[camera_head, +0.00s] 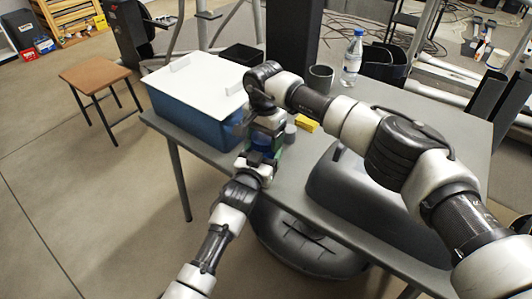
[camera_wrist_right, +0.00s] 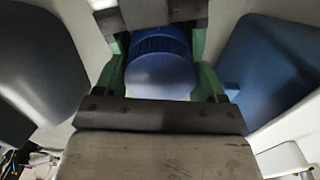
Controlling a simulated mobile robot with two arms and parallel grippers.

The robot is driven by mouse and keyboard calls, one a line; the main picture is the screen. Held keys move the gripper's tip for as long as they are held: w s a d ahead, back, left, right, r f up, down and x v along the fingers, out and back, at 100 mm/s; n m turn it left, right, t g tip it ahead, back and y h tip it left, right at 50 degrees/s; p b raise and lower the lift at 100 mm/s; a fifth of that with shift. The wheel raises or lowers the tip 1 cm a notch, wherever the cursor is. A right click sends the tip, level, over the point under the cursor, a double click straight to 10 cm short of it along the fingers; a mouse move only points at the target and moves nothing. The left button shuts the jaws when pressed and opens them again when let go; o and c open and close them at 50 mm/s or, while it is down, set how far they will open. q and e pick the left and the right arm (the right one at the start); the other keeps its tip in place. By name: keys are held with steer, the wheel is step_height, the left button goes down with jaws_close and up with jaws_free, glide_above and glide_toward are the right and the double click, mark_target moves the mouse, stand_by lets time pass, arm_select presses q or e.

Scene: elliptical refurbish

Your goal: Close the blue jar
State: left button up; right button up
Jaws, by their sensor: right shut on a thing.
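My right gripper (camera_head: 264,146) points down at the left front part of the table, with green fingers around a blue piece (camera_head: 262,143). In the right wrist view, its green fingers are shut on a blue lid (camera_wrist_right: 160,75) with a ridged side and a smooth round face. The rest of the blue jar is hidden by the grippers. My left gripper (camera_head: 256,170) comes up from below and meets the right one at the same spot. Its fingers are hidden, so I cannot tell whether it is open or shut.
A blue bin (camera_head: 190,118) with a white board (camera_head: 195,78) on top stands left of the grippers. A yellow block (camera_head: 306,124), a dark cup (camera_head: 320,78) and a water bottle (camera_head: 353,58) are farther right. A large dark grey shell (camera_head: 345,190) covers the right front table.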

steer(key=m, duration=0.6)
steer(key=shift+m, duration=0.4)
steer(key=o, duration=1)
steer(key=shift+r, duration=0.15)
steer(key=shift+r, duration=2.15)
steer(key=shift+c, duration=0.3)
